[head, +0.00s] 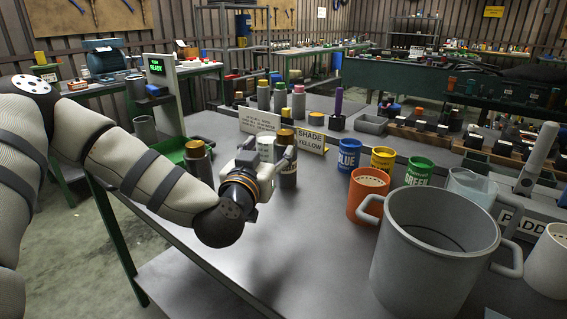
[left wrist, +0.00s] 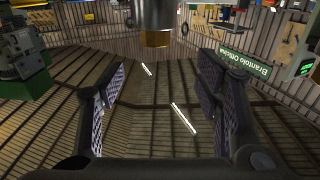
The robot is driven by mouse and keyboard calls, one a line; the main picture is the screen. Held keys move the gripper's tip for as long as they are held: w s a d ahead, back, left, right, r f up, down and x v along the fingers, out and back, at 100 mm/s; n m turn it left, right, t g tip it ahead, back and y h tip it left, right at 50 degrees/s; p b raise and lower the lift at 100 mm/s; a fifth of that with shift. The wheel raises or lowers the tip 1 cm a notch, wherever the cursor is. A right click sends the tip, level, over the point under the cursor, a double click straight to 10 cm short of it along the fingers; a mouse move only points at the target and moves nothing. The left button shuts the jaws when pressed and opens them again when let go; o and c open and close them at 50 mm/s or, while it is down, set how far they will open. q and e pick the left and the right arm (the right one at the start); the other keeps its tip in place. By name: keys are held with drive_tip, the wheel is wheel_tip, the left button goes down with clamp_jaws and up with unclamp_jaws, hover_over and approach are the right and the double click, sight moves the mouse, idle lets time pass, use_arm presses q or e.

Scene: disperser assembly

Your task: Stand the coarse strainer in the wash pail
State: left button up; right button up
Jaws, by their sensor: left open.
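An orange cup (head: 367,197) with a side handle and a pale, dotted top stands on the table, right of centre in the head view. A white cup (head: 549,262) with a similar dotted top stands at the right edge. I cannot tell whether either is the coarse strainer. A large grey two-handled vessel (head: 430,270) stands at the front right, its visible inside empty; I cannot tell whether it is the wash pail. My left gripper (head: 267,160) is open by the bottles, left of the cups. Its spread fingers show in the left wrist view (left wrist: 166,95), with nothing between them.
Bottles with brown caps (head: 195,160) stand around my left gripper, near the SHADE YELLOW sign (head: 311,139). Blue (head: 348,155), yellow (head: 383,158) and green (head: 418,171) tins and a clear jug (head: 470,186) stand behind the large vessel. The table's front middle (head: 290,230) is clear.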

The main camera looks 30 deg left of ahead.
sight(283, 135)
use_arm(q)
drive_tip(key=x, duration=0.3)
drive_tip(key=b+x, duration=0.1)
drive_tip(key=x, duration=0.3)
drive_tip(key=b+x, duration=0.1)
drive_tip(key=x, duration=0.3)
drive_tip(key=shift+d+f, duration=0.3)
drive_tip(key=shift+f, duration=0.1)
drive_tip(key=shift+w+a+r, duration=0.1)
drive_tip(key=shift+w, duration=0.3)
drive_tip(key=shift+r, duration=0.2)
clamp_jaws()
drive_tip(key=shift+r, duration=0.1)
use_arm(e)
drive_tip(key=shift+g, duration=0.5)
drive_tip(key=s+f, duration=0.3)
